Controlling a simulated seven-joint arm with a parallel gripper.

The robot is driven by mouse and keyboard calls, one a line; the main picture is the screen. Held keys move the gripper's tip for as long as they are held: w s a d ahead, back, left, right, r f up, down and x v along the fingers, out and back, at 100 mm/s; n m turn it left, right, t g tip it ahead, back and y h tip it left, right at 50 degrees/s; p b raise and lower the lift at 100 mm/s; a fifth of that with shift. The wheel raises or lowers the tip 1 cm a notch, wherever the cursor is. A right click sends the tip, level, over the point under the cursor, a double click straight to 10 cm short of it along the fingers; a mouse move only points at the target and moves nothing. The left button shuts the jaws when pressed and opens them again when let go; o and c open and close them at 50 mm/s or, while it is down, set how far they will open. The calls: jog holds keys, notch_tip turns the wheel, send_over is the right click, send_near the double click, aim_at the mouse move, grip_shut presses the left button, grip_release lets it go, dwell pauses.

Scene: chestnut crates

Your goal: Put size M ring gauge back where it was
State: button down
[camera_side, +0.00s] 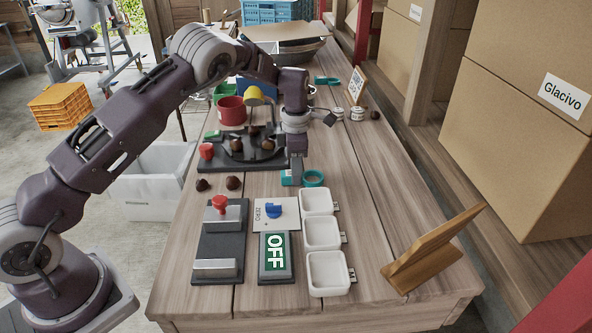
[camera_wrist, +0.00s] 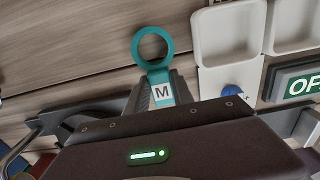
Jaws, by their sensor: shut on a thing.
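The size M ring gauge is a flat teal ring on a short handle; it shows in the side view (camera_side: 313,185). In the wrist view, the gauge (camera_wrist: 161,92) carries a white label with a black M. My gripper (camera_side: 294,176) is shut on the handle, with the ring sticking out to the right in the side view. The gauge is low over the bare table, beyond the white trays; I cannot tell whether it touches the wood. Another teal object (camera_side: 327,80) lies at the back of the table, too small to identify.
Three white trays (camera_side: 326,273) stand in a row, beside an OFF sign (camera_side: 275,258) and a blue knob (camera_side: 276,210). A dark rack (camera_side: 240,161) with brown chestnuts is left of my gripper. A wooden stand (camera_side: 433,248) is at front right. Table right of the gauge is clear.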

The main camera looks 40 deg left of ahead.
jog(key=shift+f, duration=0.15)
jog(key=c, duration=1.1)
grip_release()
